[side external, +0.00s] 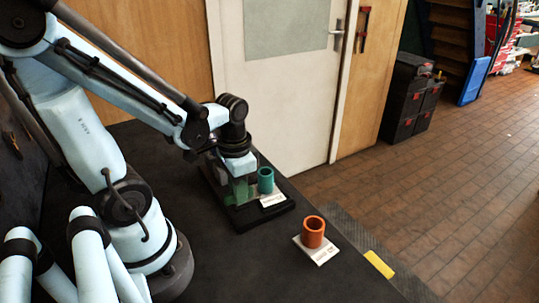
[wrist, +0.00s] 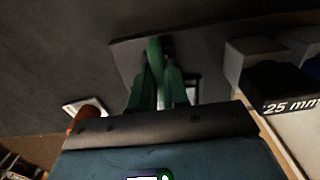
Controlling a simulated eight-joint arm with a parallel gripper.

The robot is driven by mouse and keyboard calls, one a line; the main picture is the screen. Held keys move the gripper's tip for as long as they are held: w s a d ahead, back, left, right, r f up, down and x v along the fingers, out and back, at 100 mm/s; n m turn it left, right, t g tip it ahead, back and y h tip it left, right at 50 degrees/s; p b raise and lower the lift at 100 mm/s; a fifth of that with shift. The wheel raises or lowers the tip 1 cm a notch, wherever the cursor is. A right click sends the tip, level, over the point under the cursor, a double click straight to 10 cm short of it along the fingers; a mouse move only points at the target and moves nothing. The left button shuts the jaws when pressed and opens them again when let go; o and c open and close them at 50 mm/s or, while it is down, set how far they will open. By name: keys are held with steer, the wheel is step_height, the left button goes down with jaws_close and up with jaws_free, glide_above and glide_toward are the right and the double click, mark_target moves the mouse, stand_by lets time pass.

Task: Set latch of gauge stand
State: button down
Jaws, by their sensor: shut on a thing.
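The gauge stand has a dark base plate (side external: 262,217) on the dark bench, and it also shows in the wrist view (wrist: 125,48). My gripper (side external: 238,196) is low over this base, pointing down. In the wrist view my gripper (wrist: 157,95) has its green fingers close together around a narrow green piece (wrist: 153,50), which I take for the latch. The fingers hide most of it, so its exact setting cannot be told. A teal cylinder (side external: 265,180) stands upright beside the gripper, to its right, by a white label (side external: 272,199).
An orange cylinder (side external: 313,232) stands on a white plate (side external: 325,254) nearer the bench edge. In the wrist view a dark block marked "25 mm" (wrist: 280,88) and grey blocks (wrist: 250,52) are close on the right. The bench front is clear.

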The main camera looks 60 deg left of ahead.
steer(key=shift+f, duration=0.1)
steer(key=c, duration=1.1)
jaws_free()
steer(key=shift+r, duration=6.1)
steer(key=shift+w+d+f+t, duration=0.35)
steer(key=shift+w+d+t, duration=0.65)
steer(key=shift+w+t, duration=0.2)
steer(key=shift+w+d+f+t, duration=0.35)
steer(key=shift+w+d+t, duration=0.65)
steer(key=shift+w+t, duration=0.2)
steer(key=shift+w+d+f+t, duration=0.35)
steer(key=shift+w+d+t, duration=0.65)
steer(key=shift+w+t, duration=0.2)
